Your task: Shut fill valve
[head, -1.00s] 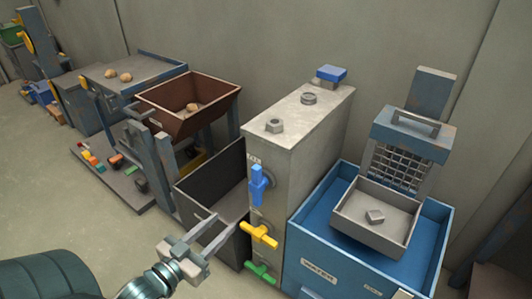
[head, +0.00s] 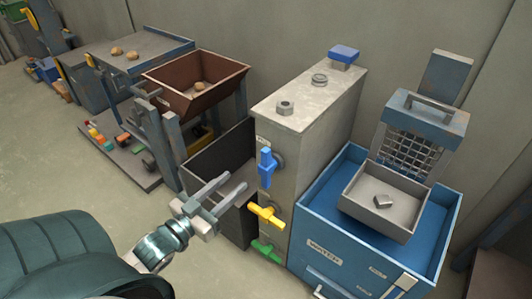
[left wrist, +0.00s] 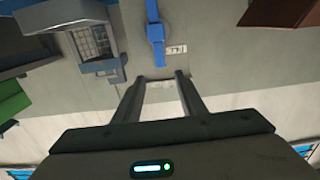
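A grey tank cabinet (head: 318,125) has three coloured valve handles on its front. The top, blue handle (head: 266,167) stands upright below a small label; it also shows upright in the left wrist view (left wrist: 155,32), with a pale label (left wrist: 176,49) beside it. I cannot read which handle is the fill valve. A yellow handle (head: 266,215) sits lower and a green handle (head: 266,251) is lowest. My left gripper (head: 236,184) is open and empty, left of the blue handle and apart from it. Its two fingers (left wrist: 160,78) show spread in the left wrist view. My right gripper is not in view.
A dark open bin (head: 222,160) stands just left of the cabinet, behind my left gripper. A blue tub (head: 330,225) with a grey tray stands at its right. A brown hopper (head: 165,83) is farther back left.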

